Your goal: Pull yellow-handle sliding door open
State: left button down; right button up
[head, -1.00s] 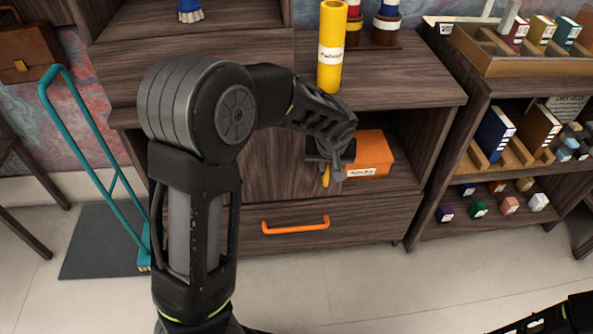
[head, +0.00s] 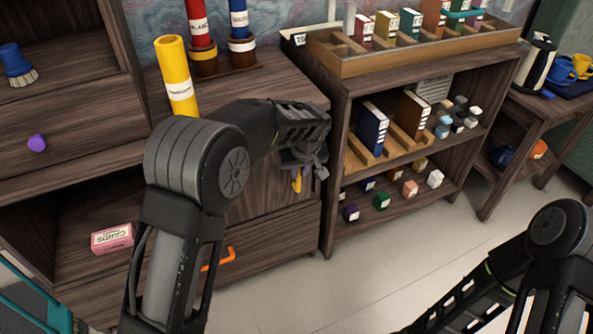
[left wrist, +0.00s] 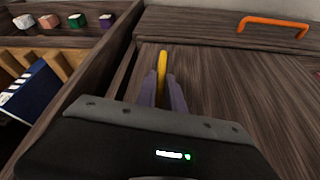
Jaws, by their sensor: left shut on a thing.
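The sliding door (head: 262,196) is a dark wood panel at the right end of the low cabinet, largely behind my left arm. Its yellow handle (head: 297,184) is an upright bar. My left gripper (head: 299,170) is shut on this handle. In the left wrist view, the fingers (left wrist: 163,92) close around the yellow handle (left wrist: 163,60), against the door panel (left wrist: 235,80). The left part of the cabinet opening is uncovered, and a pink box (head: 112,238) lies inside it. My right arm shows at lower right, but its gripper is out of the frame.
An orange drawer handle (head: 219,258) is below the door. A yellow tube (head: 177,76) stands on the cabinet top. A shelf unit (head: 335,160) with books and small blocks stands just right of the cabinet. The floor in front is clear.

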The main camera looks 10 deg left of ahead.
pick_arm(q)
jog(key=c, duration=1.5)
grip_release()
jog(key=shift+o, duration=0.2)
jog(key=shift+r, duration=0.1)
jog(key=p+v, duration=0.1)
jog(key=v, duration=0.6)
jog(key=shift+s+r+p, duration=0.15)
jog(key=shift+r+p, duration=0.1)
jog(key=shift+p, duration=0.05)
